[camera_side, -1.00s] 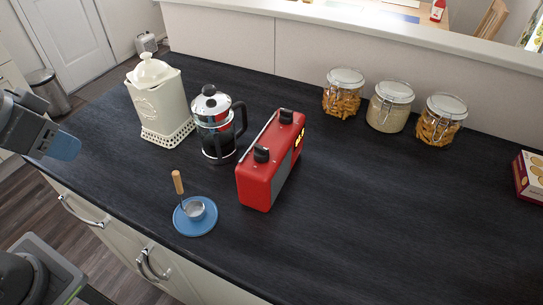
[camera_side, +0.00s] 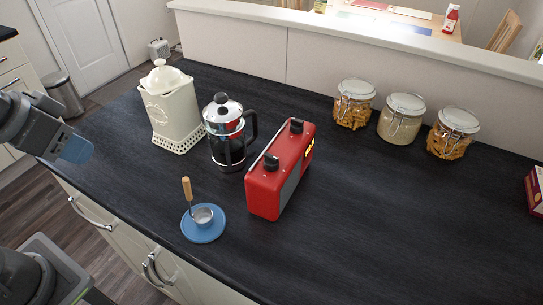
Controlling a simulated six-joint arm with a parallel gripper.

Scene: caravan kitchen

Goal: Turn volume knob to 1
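A red radio (camera_side: 268,190) stands upright on the dark worktop, right of the middle of the counter's left half. Two black knobs sit on its top: a near knob (camera_side: 271,162) and a far knob (camera_side: 297,125). Which is the volume knob, and any markings on them, are too small to tell. A yellow display (camera_side: 309,151) shows on its right face, partly seen. My gripper (camera_side: 76,150) is at the left edge, with a blue fingertip, well apart from the radio. Its opening is not visible from this side.
A French press (camera_side: 228,150) stands close left of the radio, with a cream canister (camera_side: 172,112) beyond it. A blue saucer (camera_side: 204,234) with a wooden-handled metal scoop (camera_side: 187,190) lies in front. Glass jars (camera_side: 401,120) line the back. The worktop right of the radio is clear.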

